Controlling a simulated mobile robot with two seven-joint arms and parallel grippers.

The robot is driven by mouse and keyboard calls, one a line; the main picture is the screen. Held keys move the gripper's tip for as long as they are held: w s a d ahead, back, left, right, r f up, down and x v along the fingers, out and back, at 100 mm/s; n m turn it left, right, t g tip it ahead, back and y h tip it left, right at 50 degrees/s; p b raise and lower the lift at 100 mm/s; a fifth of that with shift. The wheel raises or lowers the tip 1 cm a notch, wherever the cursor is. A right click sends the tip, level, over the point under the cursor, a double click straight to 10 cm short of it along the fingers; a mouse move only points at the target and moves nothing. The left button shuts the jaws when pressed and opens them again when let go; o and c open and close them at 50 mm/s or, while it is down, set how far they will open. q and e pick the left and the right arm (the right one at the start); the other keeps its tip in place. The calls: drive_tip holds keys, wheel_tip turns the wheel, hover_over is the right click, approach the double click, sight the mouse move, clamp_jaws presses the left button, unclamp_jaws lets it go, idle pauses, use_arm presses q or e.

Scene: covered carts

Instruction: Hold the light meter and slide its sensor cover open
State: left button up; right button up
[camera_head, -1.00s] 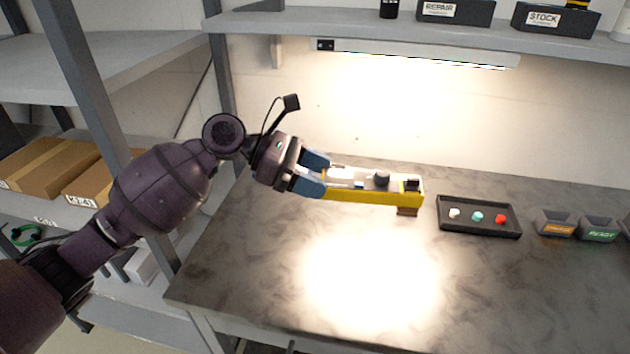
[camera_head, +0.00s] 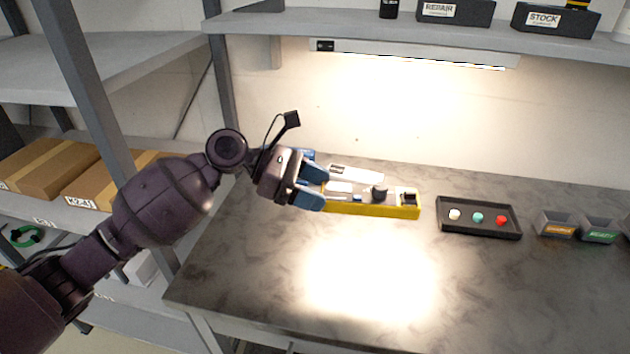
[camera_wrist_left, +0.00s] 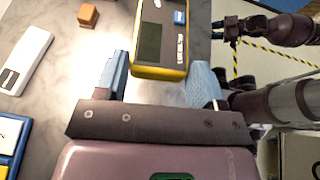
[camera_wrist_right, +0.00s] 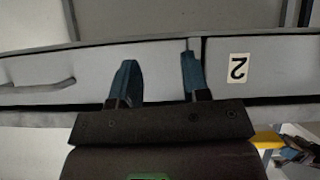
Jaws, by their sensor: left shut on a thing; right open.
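I cannot tell which part is the sensor cover. My right gripper (camera_wrist_right: 158,78) is open and empty in the right wrist view, facing a grey drawer front. It is out of the head view.
A white device (camera_head: 358,173) lies behind the meter. A brown block (camera_wrist_left: 88,15) shows in the left wrist view. A black tray (camera_head: 478,228) with white, teal and red pieces and small bins (camera_head: 556,224) stand to the right. The bench front (camera_head: 370,290) is clear.

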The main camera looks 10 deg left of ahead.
use_arm(q)
drive_tip(key=shift+f, duration=0.85)
drive_tip(key=b, duration=0.2)
hover_over(315, 259)
drive_tip(key=shift+f, duration=5.35)
drive_tip(key=shift+f+b, duration=0.3)
drive_tip(key=shift+f, duration=1.05)
drive_tip(key=shift+f+b, duration=0.4)
drive_tip(key=shift+f, duration=0.65)
use_arm(e)
drive_tip(key=shift+s+a+f, duration=0.1)
drive_tip(key=shift+s+f, duration=0.05)
drive_tip(key=shift+f, duration=2.05)
